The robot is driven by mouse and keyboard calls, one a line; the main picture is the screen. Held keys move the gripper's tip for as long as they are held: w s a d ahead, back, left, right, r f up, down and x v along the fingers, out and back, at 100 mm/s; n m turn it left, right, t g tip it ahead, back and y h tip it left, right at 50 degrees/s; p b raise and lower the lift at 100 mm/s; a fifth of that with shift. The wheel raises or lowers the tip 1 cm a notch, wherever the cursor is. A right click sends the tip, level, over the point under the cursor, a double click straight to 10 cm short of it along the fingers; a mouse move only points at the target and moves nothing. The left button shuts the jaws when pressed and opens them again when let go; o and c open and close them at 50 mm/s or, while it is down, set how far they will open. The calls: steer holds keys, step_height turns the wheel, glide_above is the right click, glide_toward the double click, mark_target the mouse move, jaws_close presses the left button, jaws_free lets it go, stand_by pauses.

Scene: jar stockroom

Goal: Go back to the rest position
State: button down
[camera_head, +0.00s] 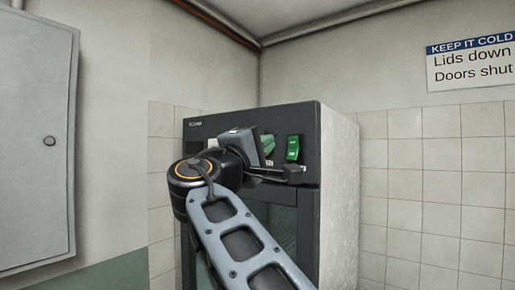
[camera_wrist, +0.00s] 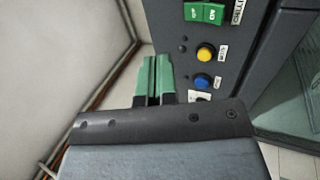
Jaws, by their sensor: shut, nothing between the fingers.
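My gripper (camera_head: 267,145) is raised in front of the upper control panel of a dark cabinet (camera_head: 325,190), with my arm reaching up from the bottom of the head view. Its green fingers (camera_wrist: 154,76) are closed together and empty in the wrist view. The panel is close beside the fingers, to their right in the wrist view. It carries a green switch (camera_wrist: 204,12), a yellow button (camera_wrist: 206,53) and a blue button (camera_wrist: 201,81). In the head view the green switch (camera_head: 293,148) shows right of my gripper; my wrist hides part of the panel.
Pipes (camera_head: 345,22) run along the ceiling edge. The space above the dark cabinet looks clear.

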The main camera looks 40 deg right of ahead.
steer(key=w+a+f+t+y, duration=0.1)
steer(key=w+f+y, duration=0.25)
steer(key=f, duration=0.45)
steer(key=w+a+f+y, duration=0.15)
steer(key=f+y, duration=0.25)
steer(key=f, duration=0.5)
steer(key=w+a+f+t+y, duration=0.1)
steer(key=w+f+y, duration=0.25)
steer(key=f, duration=0.45)
steer(key=s+a+f+m+g+y, duration=0.1)
steer(key=s+a+f+y, duration=0.2)
steer(key=f, duration=0.5)
steer(key=s+a+f+m+g+y, duration=0.1)
steer(key=s+a+f+y, duration=0.3)
steer(key=f, duration=0.5)
steer(key=s+a+f+m+g+y, duration=0.1)
steer(key=s+a+f+y, duration=0.2)
steer(key=f, duration=0.5)
steer(key=s+a, duration=0.1)
steer(key=a, duration=0.1)
steer(key=shift+a+f+g+y, duration=0.15)
steer(key=shift+a+g+y, duration=0.15)
steer(key=shift+a+g, duration=0.1)
steer(key=c, duration=1.8)
jaws_free()
steer(key=shift+s, duration=0.1)
steer(key=shift+c, duration=0.2)
